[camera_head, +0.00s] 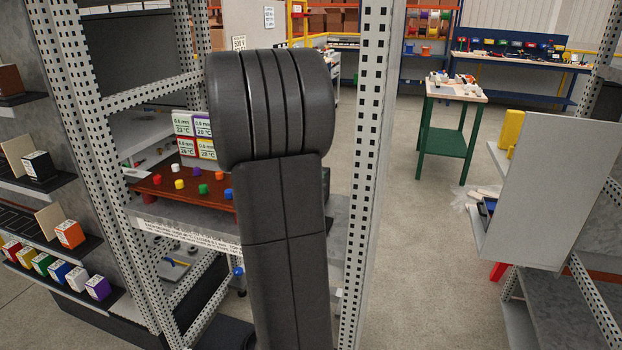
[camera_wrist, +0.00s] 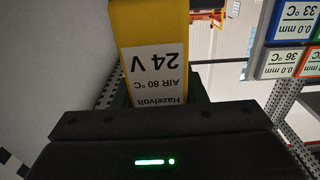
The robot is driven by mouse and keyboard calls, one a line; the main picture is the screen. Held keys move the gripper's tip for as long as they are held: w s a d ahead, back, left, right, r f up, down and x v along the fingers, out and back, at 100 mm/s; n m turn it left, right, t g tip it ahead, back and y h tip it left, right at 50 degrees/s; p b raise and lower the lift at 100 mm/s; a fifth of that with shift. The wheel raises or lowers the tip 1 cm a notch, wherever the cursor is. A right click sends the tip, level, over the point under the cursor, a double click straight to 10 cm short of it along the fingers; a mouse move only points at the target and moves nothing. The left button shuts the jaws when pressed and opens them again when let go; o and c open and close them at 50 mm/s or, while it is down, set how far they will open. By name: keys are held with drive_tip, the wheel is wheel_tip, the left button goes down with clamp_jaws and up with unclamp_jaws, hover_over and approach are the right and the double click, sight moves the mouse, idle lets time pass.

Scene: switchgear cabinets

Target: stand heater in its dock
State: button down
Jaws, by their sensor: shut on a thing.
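The heater (camera_wrist: 155,55) is a yellow block with a white label reading "Hazelvolt AIR 80 °C 24 V", which appears upside down in the wrist view. My gripper (camera_wrist: 160,98) is shut on it, its dark body with a green light filling the bottom of that view. Dark green surfaces show beside the heater's lower part; I cannot tell what they belong to. My arm blocks the middle of the head view, and the gripper and held heater are hidden there. I cannot make out the dock in either view.
Blue, green and orange-edged readout panels (camera_wrist: 291,62) stand at right in the wrist view. In the head view, a perforated post (camera_head: 372,150) is close right of my arm. A brown board with coloured knobs (camera_head: 150,187) is left. Floor (camera_head: 425,230) is open to the right.

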drive_tip(key=shift+f, duration=0.25)
drive_tip(key=c, duration=0.8)
unclamp_jaws()
drive_tip(key=shift+s, duration=0.1)
drive_tip(key=b+v, duration=0.1)
drive_tip(key=v, duration=1.2)
drive_tip(key=shift+s+a, duration=0.1)
drive_tip(key=shift+s, duration=0.2)
drive_tip(key=shift+w, duration=0.15)
drive_tip(key=x, duration=1.3)
drive_tip(key=shift+w+p, duration=0.3)
drive_tip(key=shift+p, duration=0.05)
drive_tip(key=shift+s+r, duration=0.1)
drive_tip(key=shift+r, duration=0.1)
